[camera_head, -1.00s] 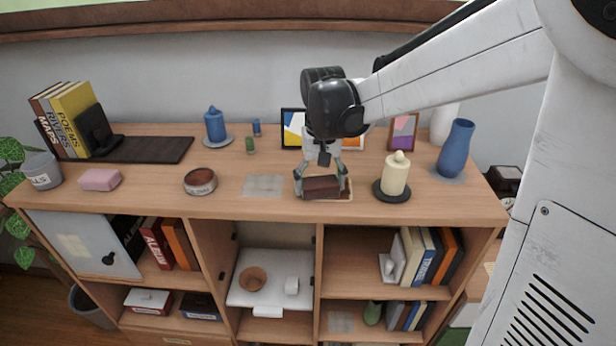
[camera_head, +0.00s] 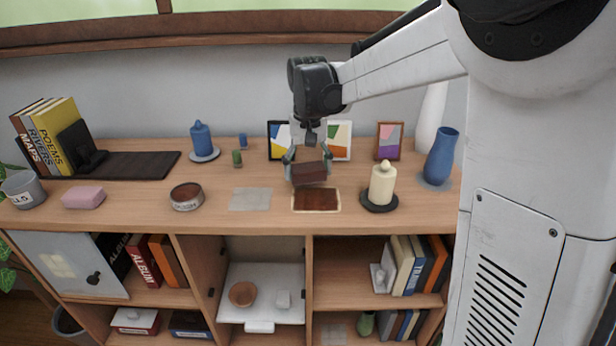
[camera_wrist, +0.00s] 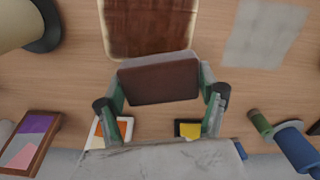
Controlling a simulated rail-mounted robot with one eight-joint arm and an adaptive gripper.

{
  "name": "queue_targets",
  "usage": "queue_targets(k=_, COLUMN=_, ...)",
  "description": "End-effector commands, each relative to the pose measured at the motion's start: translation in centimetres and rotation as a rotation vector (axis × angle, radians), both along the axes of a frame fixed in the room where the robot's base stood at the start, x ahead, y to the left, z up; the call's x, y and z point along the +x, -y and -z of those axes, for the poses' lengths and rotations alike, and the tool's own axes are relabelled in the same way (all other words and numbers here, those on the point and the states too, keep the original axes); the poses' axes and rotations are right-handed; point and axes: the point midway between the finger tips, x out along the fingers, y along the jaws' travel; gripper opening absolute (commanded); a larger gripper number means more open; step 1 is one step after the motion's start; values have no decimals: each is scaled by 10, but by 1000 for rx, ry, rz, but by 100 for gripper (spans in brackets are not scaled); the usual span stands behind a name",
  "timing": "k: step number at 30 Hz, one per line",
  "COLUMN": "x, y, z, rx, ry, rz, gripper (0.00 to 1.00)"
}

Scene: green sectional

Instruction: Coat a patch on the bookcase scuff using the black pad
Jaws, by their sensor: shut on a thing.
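My gripper (camera_head: 308,168) is shut on a dark block-shaped pad (camera_head: 309,175), held above the bookcase top. The pad's face looks dark reddish brown rather than plain black. The wrist view shows this patch (camera_wrist: 148,30) streaky and uneven. A pale grey patch (camera_head: 250,199) lies to its left. A round tin (camera_head: 186,197) with brown contents stands farther left.
A cream candle (camera_head: 382,184) on a black dish stands close right of the brown patch. Picture frames (camera_head: 339,141) stand behind the gripper. A blue vase (camera_head: 441,156) is at right. A pink block (camera_head: 83,197) and books are at left.

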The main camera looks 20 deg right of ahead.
Motion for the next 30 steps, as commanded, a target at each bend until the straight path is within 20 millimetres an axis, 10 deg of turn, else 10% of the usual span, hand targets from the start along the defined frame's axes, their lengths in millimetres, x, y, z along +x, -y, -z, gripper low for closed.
queue_targets(k=15, x=0, y=-1, z=-47, rx=0, ry=0, rz=-1, gripper=46)
queue_targets(k=30, x=0, y=-1, z=-54, rx=0, ry=0, rz=-1, gripper=46)
